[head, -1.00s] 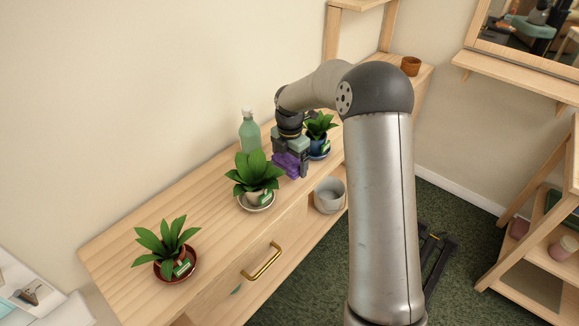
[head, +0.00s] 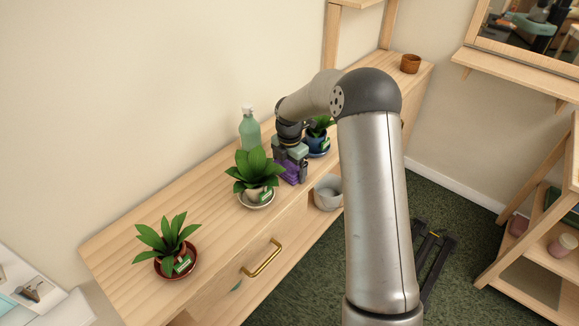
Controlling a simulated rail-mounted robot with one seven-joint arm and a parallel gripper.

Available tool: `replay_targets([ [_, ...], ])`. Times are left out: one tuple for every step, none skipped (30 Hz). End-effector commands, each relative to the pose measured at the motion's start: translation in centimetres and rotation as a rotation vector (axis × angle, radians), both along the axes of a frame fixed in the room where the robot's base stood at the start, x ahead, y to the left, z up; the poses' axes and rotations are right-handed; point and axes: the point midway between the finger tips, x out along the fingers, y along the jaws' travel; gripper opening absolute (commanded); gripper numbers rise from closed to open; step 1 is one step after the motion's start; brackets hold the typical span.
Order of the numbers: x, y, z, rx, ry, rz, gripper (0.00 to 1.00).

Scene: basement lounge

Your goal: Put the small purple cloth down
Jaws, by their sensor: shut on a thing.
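The small purple cloth (head: 291,172) is bunched between the fingers of my gripper (head: 290,168) in the head view. My gripper points down and is shut on the cloth, low over the wooden cabinet top (head: 215,208). The cloth appears at or very near the wood; I cannot tell whether it touches. It sits between the middle potted plant and the plant in the blue pot. Part of the cloth is hidden by the fingers.
A leafy plant (head: 254,174) on a white saucer stands just left of my gripper, a green bottle (head: 249,128) behind it. A blue-potted plant (head: 318,140) is close on the right. Another plant (head: 168,244) stands front left. A grey pot (head: 328,192) is below the top's front edge.

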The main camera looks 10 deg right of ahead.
Motion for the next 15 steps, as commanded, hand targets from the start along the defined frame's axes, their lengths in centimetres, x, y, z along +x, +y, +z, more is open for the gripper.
replay_targets([
  [-0.16, 0.0, -0.48, 0.001, 0.006, 0.0, 0.62],
  [-0.17, 0.01, -0.52, 0.001, 0.006, 0.0, 0.96],
  [-0.2, 0.0, -0.57, 0.001, 0.007, 0.0, 1.0],
  [-0.22, -0.01, -0.6, 0.001, 0.008, 0.0, 1.0],
  [-0.25, -0.02, -0.63, 0.0, 0.009, 0.0, 1.0],
  [-0.28, -0.03, -0.68, 0.001, 0.01, 0.0, 1.0],
  [-0.3, -0.05, -0.72, 0.001, 0.01, 0.0, 1.0],
  [-0.33, -0.05, -0.75, 0.001, 0.011, 0.0, 1.0],
  [-0.36, -0.07, -0.79, 0.0, 0.012, 0.0, 1.0],
  [-0.38, -0.07, -0.83, 0.001, 0.014, 0.0, 1.0],
  [-0.4, -0.08, -0.86, 0.001, 0.014, 0.0, 1.0],
  [-0.42, -0.09, -0.9, 0.0, 0.014, 0.0, 1.0],
  [-0.45, -0.1, -0.92, 0.0, 0.016, 0.0, 1.0],
  [-0.47, -0.1, -0.91, 0.0, 0.016, 0.0, 1.0],
  [-0.47, -0.11, -0.79, 0.0, 0.017, -0.001, 1.0],
])
